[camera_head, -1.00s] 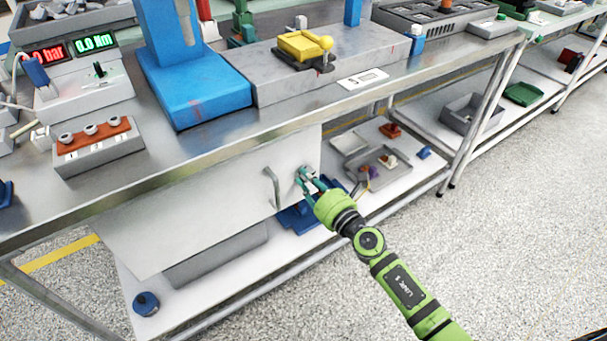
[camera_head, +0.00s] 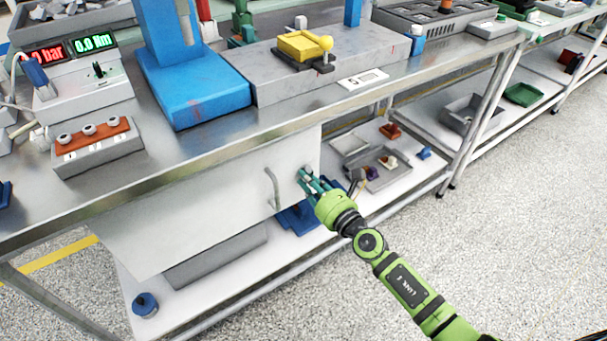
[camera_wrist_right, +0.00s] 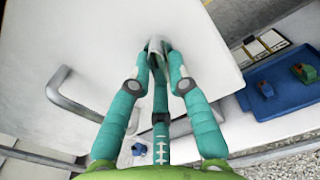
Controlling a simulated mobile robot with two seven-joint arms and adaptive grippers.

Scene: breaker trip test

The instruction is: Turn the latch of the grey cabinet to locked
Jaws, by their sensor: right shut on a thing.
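The grey cabinet (camera_head: 200,205) hangs under the steel workbench, its pale front facing me, with a bar handle (camera_head: 271,188) near its right edge. The door and handle (camera_wrist_right: 75,105) also show in the right wrist view. My right gripper (camera_head: 304,176) is at the door's right edge, beside the handle. In the right wrist view its teal fingers (camera_wrist_right: 158,62) are closed around the small grey latch (camera_wrist_right: 157,44). The fingers hide most of the latch, so its exact angle cannot be told. My left gripper is not in view.
A blue tray (camera_wrist_right: 285,82) with small parts lies on the lower shelf right of the cabinet. A grey bin (camera_head: 385,168) stands further right on that shelf. The bench edge (camera_head: 330,112) overhangs the gripper. The floor in front is clear.

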